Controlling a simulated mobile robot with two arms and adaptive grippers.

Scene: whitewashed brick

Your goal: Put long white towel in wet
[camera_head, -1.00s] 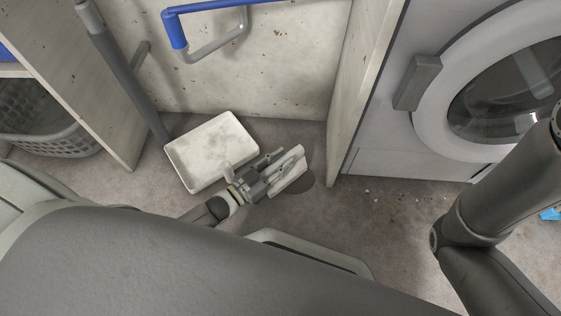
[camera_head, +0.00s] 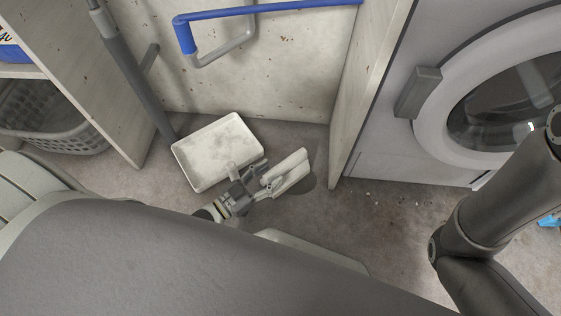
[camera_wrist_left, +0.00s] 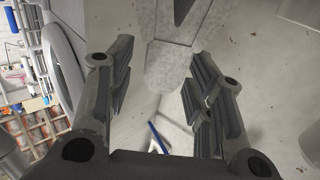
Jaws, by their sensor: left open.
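I cannot make out a long white towel in either view, nor anything marked wet. My left gripper (camera_head: 276,178) is low over the floor in the head view, just right of a shallow white tray (camera_head: 205,167). Its jaws are open. In the left wrist view the two dark fingers of the left gripper (camera_wrist_left: 160,95) stand wide apart. A pale mottled surface (camera_wrist_left: 172,66) shows beyond and between them; I cannot tell what it is. My right arm comes in at the right of the head view, but its gripper is out of frame.
A grey laundry basket (camera_head: 52,118) stands in a shelf unit at the left. A grey pole (camera_head: 130,68) leans behind the tray. A blue rail (camera_head: 265,8) is on the back wall. A washing machine (camera_head: 405,150) with a round door stands at the right. Debris lies on the floor before it.

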